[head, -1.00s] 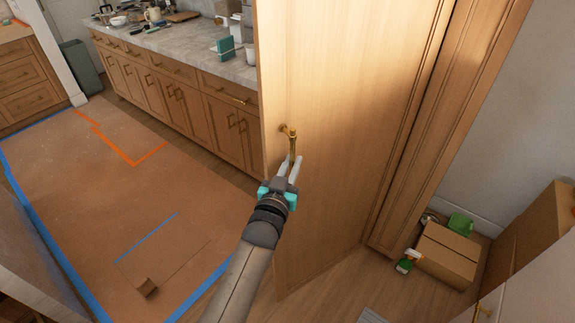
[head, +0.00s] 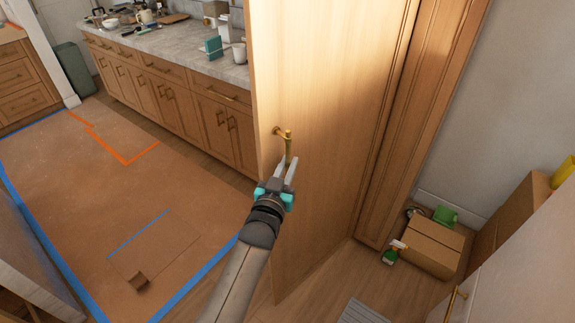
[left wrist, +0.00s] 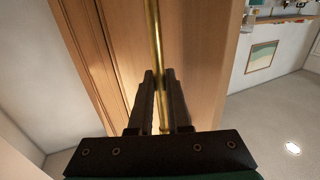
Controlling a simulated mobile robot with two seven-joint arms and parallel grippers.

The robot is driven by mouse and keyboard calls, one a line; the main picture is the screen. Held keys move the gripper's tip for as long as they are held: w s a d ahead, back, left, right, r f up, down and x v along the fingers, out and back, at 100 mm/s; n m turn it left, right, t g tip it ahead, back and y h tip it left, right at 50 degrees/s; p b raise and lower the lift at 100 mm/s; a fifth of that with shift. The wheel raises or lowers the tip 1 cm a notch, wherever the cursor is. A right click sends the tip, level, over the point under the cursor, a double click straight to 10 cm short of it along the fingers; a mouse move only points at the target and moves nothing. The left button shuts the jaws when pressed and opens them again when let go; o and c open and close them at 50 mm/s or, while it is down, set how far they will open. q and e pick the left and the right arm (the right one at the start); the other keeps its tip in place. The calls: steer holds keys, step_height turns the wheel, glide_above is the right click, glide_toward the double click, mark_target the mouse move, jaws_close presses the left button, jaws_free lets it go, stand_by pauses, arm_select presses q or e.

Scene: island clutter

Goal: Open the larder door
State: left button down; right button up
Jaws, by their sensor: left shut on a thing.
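The larder door (head: 325,160) is a tall light-wood panel in the middle of the head view, standing open at an angle from its frame. Its brass handle (head: 288,143) is a vertical bar near the door's left edge. My left gripper (head: 287,168) is shut on the handle's lower part. In the left wrist view the brass bar (left wrist: 155,45) runs down between the two dark fingers (left wrist: 159,88). The finger ends hide part of the bar's lower end. My right gripper is not in view.
A cardboard box (head: 428,247), a green item (head: 445,216) and a spray bottle (head: 392,254) stand on the floor at right. A counter with drawers (head: 180,95) runs behind the door.

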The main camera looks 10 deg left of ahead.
arm_select(q)
steer(key=c, duration=0.9)
jaws_free()
steer(key=shift+w+d+r, duration=0.1)
steer(key=shift+d, duration=0.05)
steer(key=shift+o, duration=0.2)
steer(key=shift+s+a, duration=0.2)
steer(key=shift+s, duration=0.35)
steer(key=s+a, duration=0.2)
steer(key=s, duration=1.2)
steer(key=shift+a, duration=0.15)
